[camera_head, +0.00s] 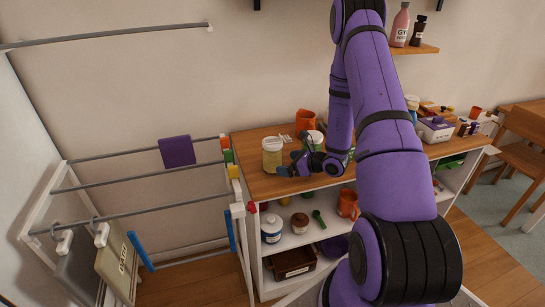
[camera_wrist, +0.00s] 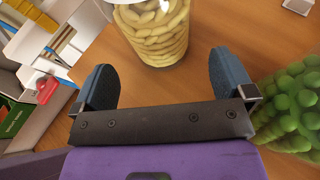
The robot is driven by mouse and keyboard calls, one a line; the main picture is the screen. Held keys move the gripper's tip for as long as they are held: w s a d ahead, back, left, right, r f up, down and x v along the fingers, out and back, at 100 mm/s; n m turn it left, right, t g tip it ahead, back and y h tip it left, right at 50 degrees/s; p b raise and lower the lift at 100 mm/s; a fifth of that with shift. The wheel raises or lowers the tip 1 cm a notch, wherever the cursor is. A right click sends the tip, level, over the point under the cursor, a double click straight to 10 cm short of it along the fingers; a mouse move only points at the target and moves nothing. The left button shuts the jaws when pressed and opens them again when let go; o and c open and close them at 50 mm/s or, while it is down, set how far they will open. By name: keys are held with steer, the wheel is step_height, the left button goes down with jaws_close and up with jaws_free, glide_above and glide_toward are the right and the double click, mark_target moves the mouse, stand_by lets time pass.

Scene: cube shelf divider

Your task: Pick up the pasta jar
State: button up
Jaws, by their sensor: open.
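The pasta jar (camera_head: 272,157) is a clear jar of pale yellow pasta pieces with a light lid. It stands upright on the wooden top of the cube shelf (camera_head: 255,186), near its left end. My gripper (camera_head: 290,164) is low over that top, just right of the jar. In the wrist view, the pasta jar (camera_wrist: 153,32) is just ahead of the two blue fingertips, roughly centred between them. My gripper (camera_wrist: 165,72) is open, with only bare wood between its fingers. The jar's upper part is cut off there.
A jar of green contents (camera_wrist: 292,105) stands close beside the right finger in the wrist view. A drying rack (camera_head: 130,182) is left of the shelf. Jars and a dark crate (camera_head: 293,264) fill the compartments below.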

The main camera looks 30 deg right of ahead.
mark_target(282, 154)
steer(key=x, duration=0.5)
steer(key=shift+w+a, duration=0.2)
steer(key=shift+w, duration=0.1)
steer(key=c, duration=1.1)
steer(key=shift+o, duration=0.2)
steer(key=shift+r, duration=0.15)
steer(key=shift+r, duration=1.65)
steer(key=s+d, duration=0.2)
steer(key=s, duration=0.5)
steer(key=s+d+r, duration=0.1)
steer(key=s+d, duration=0.1)
steer(key=s, duration=0.6)
steer(key=shift+d+r, duration=0.25)
steer(key=shift+d, duration=0.15)
steer(key=shift+s, duration=0.1)
